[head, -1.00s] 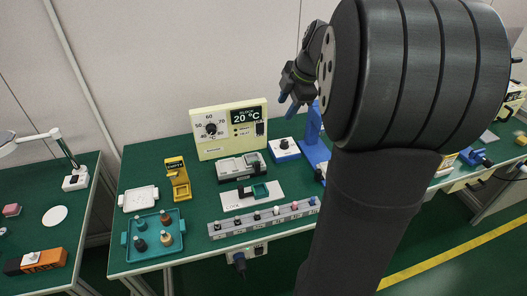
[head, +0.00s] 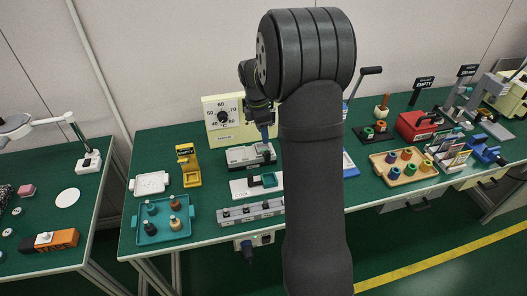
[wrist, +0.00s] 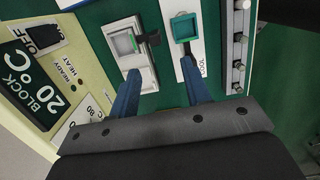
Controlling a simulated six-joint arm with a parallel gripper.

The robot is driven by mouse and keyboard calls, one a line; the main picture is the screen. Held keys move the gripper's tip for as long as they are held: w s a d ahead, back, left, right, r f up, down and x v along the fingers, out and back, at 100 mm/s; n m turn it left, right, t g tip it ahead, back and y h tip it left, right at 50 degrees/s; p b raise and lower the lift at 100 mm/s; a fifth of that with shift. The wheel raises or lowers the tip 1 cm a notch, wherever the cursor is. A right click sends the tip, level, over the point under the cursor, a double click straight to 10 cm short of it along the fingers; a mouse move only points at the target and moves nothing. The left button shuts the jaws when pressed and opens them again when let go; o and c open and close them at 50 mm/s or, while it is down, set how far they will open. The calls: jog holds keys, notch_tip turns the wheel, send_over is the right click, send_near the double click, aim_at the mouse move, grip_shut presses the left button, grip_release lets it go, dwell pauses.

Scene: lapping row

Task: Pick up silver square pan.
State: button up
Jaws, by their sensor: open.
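The silver square pan (wrist: 123,43) sits on a grey block (wrist: 146,78) in the wrist view, with a black handle-like part (wrist: 153,37) on its right side. In the head view the same grey block (head: 240,158) stands in front of the cream heater panel; the pan is too small there to make out clearly. My gripper (wrist: 160,68) is open and empty, its two blue fingers pointing toward the block. In the head view my gripper (head: 264,132) hangs just above the block's right part, partly hidden by my arm.
A teal square pan (wrist: 184,26) lies on the white COOL plate (head: 243,191) beside the block. The cream panel (head: 212,104) rises behind. A grey rail with several knobs (head: 235,217) runs in front. A yellow stand (head: 188,170) and teal tray (head: 140,237) are left.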

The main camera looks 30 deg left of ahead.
aim_at(267, 152)
jog(key=f, duration=0.6)
jog(key=shift+w+d+f, duration=0.25)
jog(key=shift+w+d, duration=0.05)
jog(key=shift+w+d+f, duration=0.1)
jog(key=shift+w+f, duration=0.1)
jog(key=shift+f, duration=0.65)
jog(key=shift+w+a+f, duration=0.1)
jog(key=shift+w+f, duration=0.15)
jog(key=shift+f, duration=0.65)
jog(key=shift+w+d+f, duration=0.1)
jog(key=shift+w+f, duration=0.1)
jog(key=shift+f, duration=0.65)
grip_shut()
